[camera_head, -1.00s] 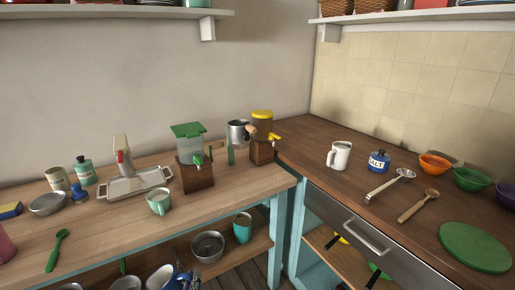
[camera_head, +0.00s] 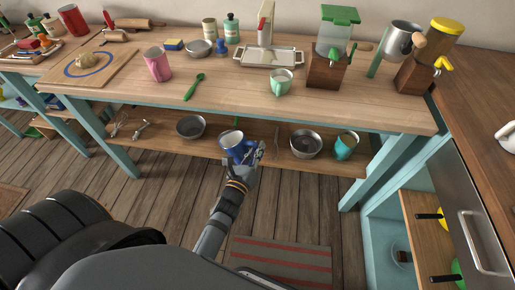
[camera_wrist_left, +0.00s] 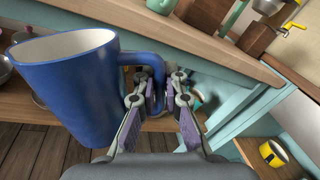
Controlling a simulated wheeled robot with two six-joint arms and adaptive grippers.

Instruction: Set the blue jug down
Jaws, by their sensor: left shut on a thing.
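The blue jug (camera_head: 232,144) is at the front of the lower shelf (camera_head: 278,134) in the head view, between a grey bowl and a steel pot. My left gripper (camera_head: 251,154) is shut on its handle, at the jug's right side. In the left wrist view the jug (camera_wrist_left: 66,92) stands large at the left, slightly tilted in the picture, its pale inside open at the top. The gripper's fingers (camera_wrist_left: 160,108) close around the handle there. Whether the jug's base touches the shelf is hidden. My right gripper is not in view.
On the lower shelf, a grey bowl (camera_head: 190,126) and whisks (camera_head: 130,126) are to the left; a steel pot (camera_head: 305,143) and a teal cup (camera_head: 346,145) are to the right. The wooden worktop (camera_head: 225,97) overhangs the shelf. A table leg (camera_head: 374,185) stands right.

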